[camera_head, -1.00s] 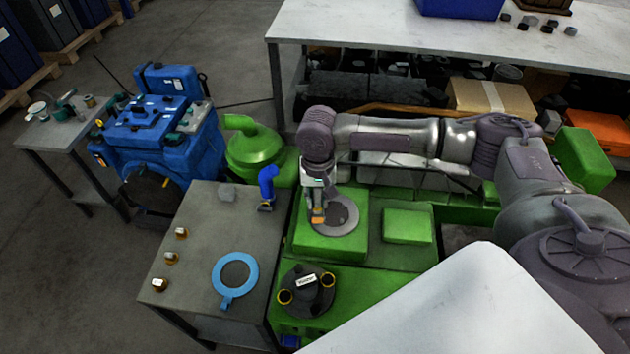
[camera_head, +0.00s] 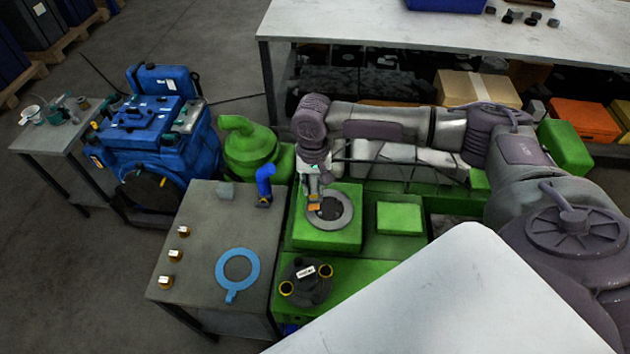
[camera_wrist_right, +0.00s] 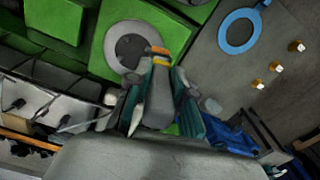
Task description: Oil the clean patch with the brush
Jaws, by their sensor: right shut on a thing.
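My right gripper (camera_head: 313,192) is shut on the brush (camera_head: 314,206), which has an orange band and points down. In the right wrist view the brush (camera_wrist_right: 160,85) shows as a grey handle between the teal fingers, with the orange band at its far end. The brush end is over the left part of a round grey ring (camera_head: 344,222) with a darker centre, on a green block (camera_head: 318,241). The ring also shows in the right wrist view (camera_wrist_right: 117,40). I cannot tell if the bristles touch it, or which area is the clean patch. My left gripper is not in view.
To the left, a grey table (camera_head: 205,225) holds a light-blue ring gasket (camera_head: 220,272), a blue elbow pipe (camera_head: 264,180) and several small brass-coloured parts. A black round cover (camera_head: 305,289) lies in front of the block. A blue engine (camera_head: 165,140) stands further left.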

